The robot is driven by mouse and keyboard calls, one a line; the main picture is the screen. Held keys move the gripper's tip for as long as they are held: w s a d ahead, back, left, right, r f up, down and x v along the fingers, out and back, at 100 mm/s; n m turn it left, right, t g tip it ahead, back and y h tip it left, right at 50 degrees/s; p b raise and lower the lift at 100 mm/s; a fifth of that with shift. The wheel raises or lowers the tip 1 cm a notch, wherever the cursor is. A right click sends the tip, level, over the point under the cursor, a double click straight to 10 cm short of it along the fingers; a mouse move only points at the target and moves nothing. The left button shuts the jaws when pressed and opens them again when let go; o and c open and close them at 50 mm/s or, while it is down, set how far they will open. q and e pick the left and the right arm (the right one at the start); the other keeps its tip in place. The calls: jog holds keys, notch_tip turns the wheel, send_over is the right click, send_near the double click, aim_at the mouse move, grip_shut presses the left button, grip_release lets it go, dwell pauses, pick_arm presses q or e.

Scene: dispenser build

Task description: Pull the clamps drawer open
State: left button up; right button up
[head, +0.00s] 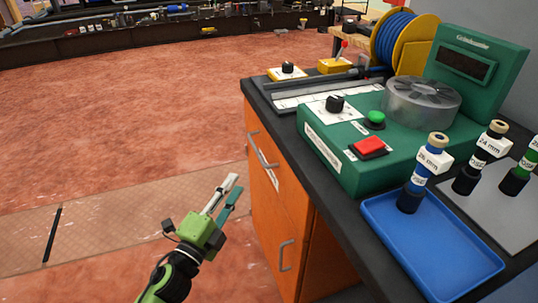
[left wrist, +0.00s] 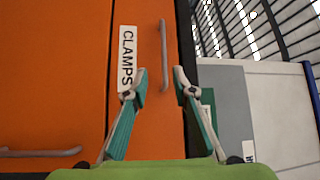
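The clamps drawer (head: 255,133) is the upper orange front of the cabinet in the head view and looks shut. Its grey bar handle (head: 263,152) is on the front, with a white label beside it. In the left wrist view the label (left wrist: 127,58) reads CLAMPS and the handle (left wrist: 164,55) runs up the picture. My left gripper (head: 230,190) is open and empty in front of the cabinet. In the left wrist view its teal-padded fingertips (left wrist: 160,77) are apart, on either side of the handle's line. It looks short of the handle in the head view. My right gripper is out of view.
Below the drawer is an orange door with its own handle (head: 286,255).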

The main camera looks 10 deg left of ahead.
aim_at(256, 149)
pick_arm(q)
jog(key=x, duration=1.3)
jog(key=shift+w+d+r, duration=0.2)
jog(key=shift+w+r, duration=0.1)
jog(key=shift+r, duration=0.05)
grip_shut()
